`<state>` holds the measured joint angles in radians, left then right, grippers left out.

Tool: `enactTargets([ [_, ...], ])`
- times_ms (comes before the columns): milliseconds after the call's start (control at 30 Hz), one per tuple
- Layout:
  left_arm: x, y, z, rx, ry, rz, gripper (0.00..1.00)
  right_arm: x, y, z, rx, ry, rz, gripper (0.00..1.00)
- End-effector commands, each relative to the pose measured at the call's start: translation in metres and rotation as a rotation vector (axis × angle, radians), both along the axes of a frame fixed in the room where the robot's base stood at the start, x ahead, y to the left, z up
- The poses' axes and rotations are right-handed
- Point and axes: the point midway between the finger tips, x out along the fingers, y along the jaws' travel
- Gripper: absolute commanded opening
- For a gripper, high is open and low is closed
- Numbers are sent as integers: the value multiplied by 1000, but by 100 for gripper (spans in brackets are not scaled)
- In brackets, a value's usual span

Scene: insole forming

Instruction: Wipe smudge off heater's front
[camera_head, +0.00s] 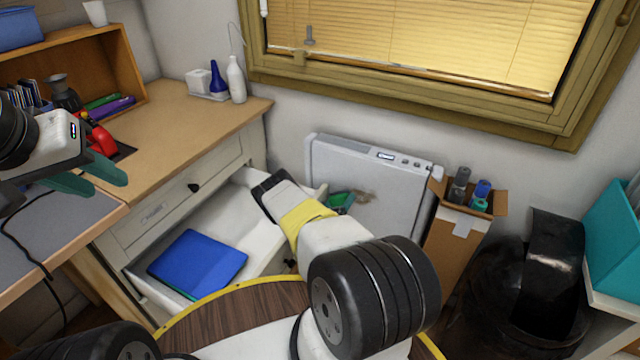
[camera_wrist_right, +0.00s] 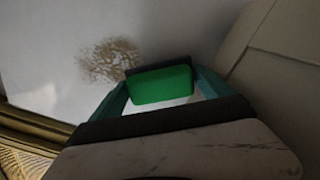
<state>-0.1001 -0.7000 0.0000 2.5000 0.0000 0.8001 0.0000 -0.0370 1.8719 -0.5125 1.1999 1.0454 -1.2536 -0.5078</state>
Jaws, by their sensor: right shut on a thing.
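The white heater (camera_head: 330,163) stands against the wall below the window, and its pale front fills much of the right wrist view (camera_wrist_right: 40,60). A brown, blotchy smudge (camera_wrist_right: 110,62) marks that front; it also shows in the head view (camera_head: 366,196). My right gripper (camera_wrist_right: 160,88) is shut on a green block with a dark far side (camera_wrist_right: 162,85), probably a sponge. The block (camera_head: 340,201) is at the heater's front, just beside the smudge; I cannot tell whether it touches the surface. My left gripper (camera_head: 98,178) is open and empty near the desk.
An open drawer (camera_head: 262,240) holding a blue folder (camera_head: 198,262) is left of my right arm. A cardboard box with bottles (camera_head: 455,240) stands right of the heater, with a black bin (camera_head: 510,290) beyond. The desk (camera_head: 190,120) holds bottles and a shelf.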

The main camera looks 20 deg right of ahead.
Motion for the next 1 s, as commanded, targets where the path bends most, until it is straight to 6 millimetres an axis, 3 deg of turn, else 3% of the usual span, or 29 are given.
enactTargets([
  [1000, 0, 0, 0, 0, 0, 0, 36, 11, -13, 0, 0, 0, -1, 46],
])
